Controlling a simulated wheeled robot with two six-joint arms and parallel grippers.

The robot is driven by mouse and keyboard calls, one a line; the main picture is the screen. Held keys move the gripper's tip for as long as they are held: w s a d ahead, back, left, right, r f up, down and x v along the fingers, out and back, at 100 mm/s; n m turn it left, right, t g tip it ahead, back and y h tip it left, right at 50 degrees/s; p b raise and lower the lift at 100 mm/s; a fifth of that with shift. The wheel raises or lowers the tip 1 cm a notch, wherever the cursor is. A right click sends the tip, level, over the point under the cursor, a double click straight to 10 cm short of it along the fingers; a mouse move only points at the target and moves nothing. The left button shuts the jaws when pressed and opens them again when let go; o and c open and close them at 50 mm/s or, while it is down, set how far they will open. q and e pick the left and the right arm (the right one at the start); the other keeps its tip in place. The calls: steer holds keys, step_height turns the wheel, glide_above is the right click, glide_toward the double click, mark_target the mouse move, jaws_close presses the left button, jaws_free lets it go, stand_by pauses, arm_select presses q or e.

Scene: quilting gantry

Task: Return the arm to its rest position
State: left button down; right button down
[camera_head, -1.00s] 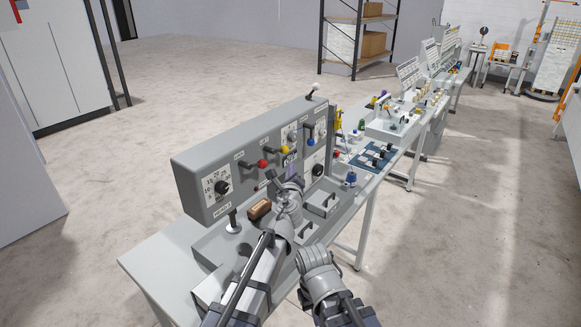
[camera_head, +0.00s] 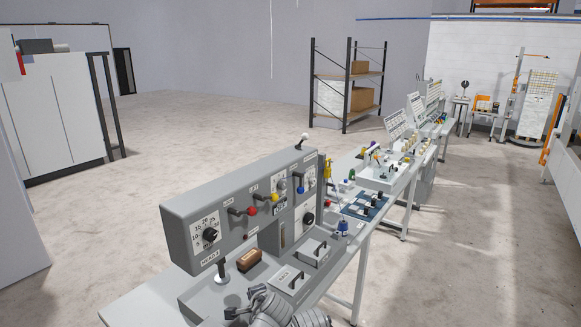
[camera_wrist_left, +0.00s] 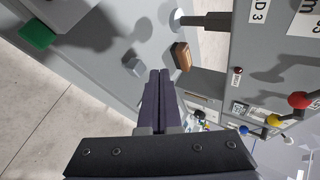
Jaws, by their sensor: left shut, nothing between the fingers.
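My left gripper (camera_wrist_left: 157,85) shows in the left wrist view with its two dark fingers together and nothing between them. It is over the grey console, apart from the brown block (camera_wrist_left: 181,56). Grey and dark parts of my arms show at the bottom edge of the head view. The fingers of my left gripper cannot be made out there. My right gripper's fingers are not visible in either current view.
The grey control console (camera_head: 182,233) stands in front with a dial, red knob (camera_head: 252,211), yellow knob (camera_head: 274,198) and a brown block (camera_head: 249,260). A row of benches runs back to the right. A shelf rack (camera_head: 346,85) stands behind. The floor is open left and right.

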arm_select(q)
steer(key=s+d+f+n+g+h, duration=0.1)
steer(key=s+f+n+g, duration=0.2)
steer(key=s, duration=0.3)
steer(key=s+d+f+n+g+h+b, duration=0.1)
steer(key=s+d+f+n+g, duration=0.1)
steer(key=s, duration=0.5)
steer(key=s+d+f+n+g+h, duration=0.1)
steer(key=s+d+f+n+g, duration=0.1)
steer(key=s, duration=0.5)
step_height(320, 180, down, 4)
steer(key=n+g, duration=0.1)
steer(key=g, duration=0.1)
steer(key=shift+r+n+g, duration=0.25)
steer(key=shift+n+g, duration=0.15)
steer(key=c, duration=1.6)
jaws_free()
